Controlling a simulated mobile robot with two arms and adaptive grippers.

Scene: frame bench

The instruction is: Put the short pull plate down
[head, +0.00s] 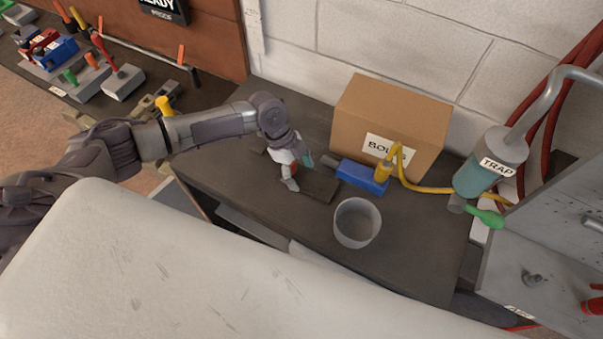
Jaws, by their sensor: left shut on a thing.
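My left gripper (288,172) reaches in from the left, low over the dark bench (230,190). It is shut on a flat dark plate (319,187), which looks like the short pull plate. The plate lies nearly level, at or just above the bench top; I cannot tell whether it touches. The fingers hide its left part. My right gripper is not in view.
A blue block (362,177) with a yellow hose stands just right of the plate, before a cardboard box (390,120). A grey cup (357,223) stands in front. A trap bottle (487,165) is at the right. The bench's front left is clear.

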